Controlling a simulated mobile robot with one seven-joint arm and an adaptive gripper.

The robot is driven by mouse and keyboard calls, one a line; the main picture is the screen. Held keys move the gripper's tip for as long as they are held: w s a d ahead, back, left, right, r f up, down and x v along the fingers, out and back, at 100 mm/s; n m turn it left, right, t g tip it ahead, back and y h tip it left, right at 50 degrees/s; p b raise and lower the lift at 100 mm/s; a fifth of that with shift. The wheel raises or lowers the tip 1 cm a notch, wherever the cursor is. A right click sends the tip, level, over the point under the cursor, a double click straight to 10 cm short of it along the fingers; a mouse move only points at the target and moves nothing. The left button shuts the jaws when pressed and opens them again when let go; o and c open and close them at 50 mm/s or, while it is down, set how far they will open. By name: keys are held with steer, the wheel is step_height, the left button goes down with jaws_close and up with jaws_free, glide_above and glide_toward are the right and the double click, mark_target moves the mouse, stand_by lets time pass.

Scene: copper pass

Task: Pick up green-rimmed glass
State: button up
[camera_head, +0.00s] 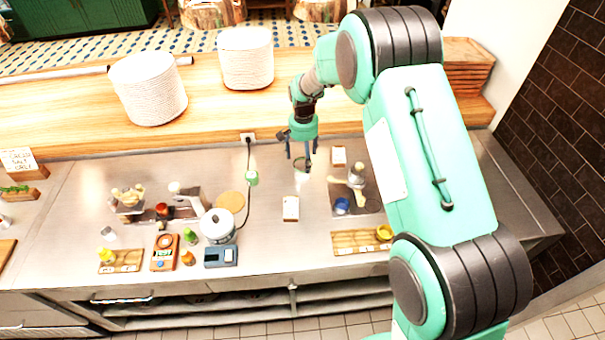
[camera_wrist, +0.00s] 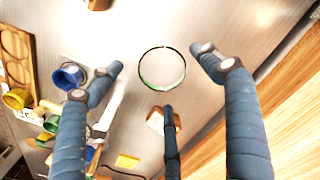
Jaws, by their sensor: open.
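The green-rimmed glass (camera_wrist: 162,68) is clear, with a thin green ring, and is seen from above in the wrist view, upright on the steel counter. In the head view the glass (camera_head: 301,164) shows small and faint just under my fingers. My gripper (camera_wrist: 158,76) is open and empty, with dark blue padded fingers spread around the glass's place in the picture. In the head view my gripper (camera_head: 298,158) points down above the counter. I cannot tell the exact height gap between the fingertips and the rim.
A small wooden block (camera_head: 338,156) stands right of the glass. A tray (camera_head: 371,207) with a bottle and a blue cup is farther right. A card holder (camera_head: 291,208) lies nearer. A raised wooden shelf (camera_head: 210,100) with plate stacks (camera_head: 148,88) runs behind. A pot (camera_head: 218,226) stands left.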

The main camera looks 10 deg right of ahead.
mark_target(302, 165)
steer(key=shift+w+a+f, duration=0.1)
steer(key=shift+a+f, duration=0.05)
steer(key=shift+f, duration=2.35)
steer(key=c, duration=1.5)
